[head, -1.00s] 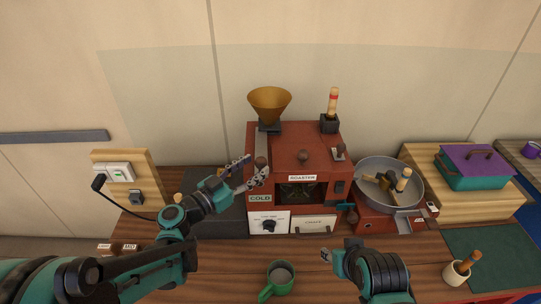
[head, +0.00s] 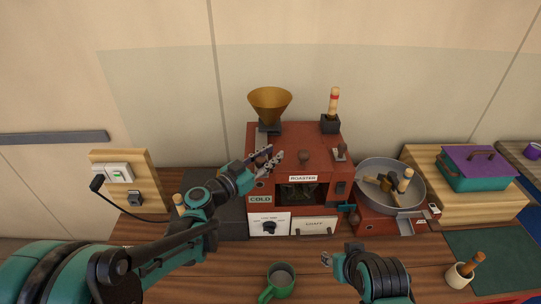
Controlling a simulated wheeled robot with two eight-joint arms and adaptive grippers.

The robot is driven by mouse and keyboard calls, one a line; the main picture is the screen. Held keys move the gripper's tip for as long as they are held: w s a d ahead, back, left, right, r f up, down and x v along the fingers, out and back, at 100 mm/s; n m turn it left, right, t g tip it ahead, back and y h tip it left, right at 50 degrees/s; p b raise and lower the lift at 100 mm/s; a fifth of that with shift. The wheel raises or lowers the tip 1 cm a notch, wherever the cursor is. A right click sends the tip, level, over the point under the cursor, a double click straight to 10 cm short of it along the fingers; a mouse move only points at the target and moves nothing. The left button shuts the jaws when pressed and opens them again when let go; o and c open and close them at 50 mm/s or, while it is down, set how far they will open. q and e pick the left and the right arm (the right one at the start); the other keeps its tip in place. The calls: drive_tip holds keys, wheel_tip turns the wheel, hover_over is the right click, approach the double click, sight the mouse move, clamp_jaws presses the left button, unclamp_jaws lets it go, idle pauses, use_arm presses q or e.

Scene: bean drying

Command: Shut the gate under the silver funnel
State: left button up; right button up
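A funnel (head: 270,104) stands on the back left of the red roaster (head: 320,150); it looks brass-coloured, not silver. A dark block (head: 270,128) sits under it. No other funnel shows. My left gripper (head: 269,157) is at the roaster's upper left front, below the funnel, with its two fingers apart. The brown knob near there is hidden by the fingers, so I cannot tell whether they touch it. My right gripper (head: 327,259) is low in front of the roaster, pointing up-left; its fingers are too small and partly hidden to read.
A green mug (head: 281,279) is at the table's front. A purple-lidded box (head: 477,165) is at the right.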

use_arm(q)
clamp_jaws()
drive_tip(key=w, duration=0.4)
drive_tip(key=shift+w, duration=0.25)
drive_tip(key=o, duration=1.1)
unclamp_jaws()
drive_tip(key=shift+s, duration=0.15)
drive_tip(key=v, duration=1.2)
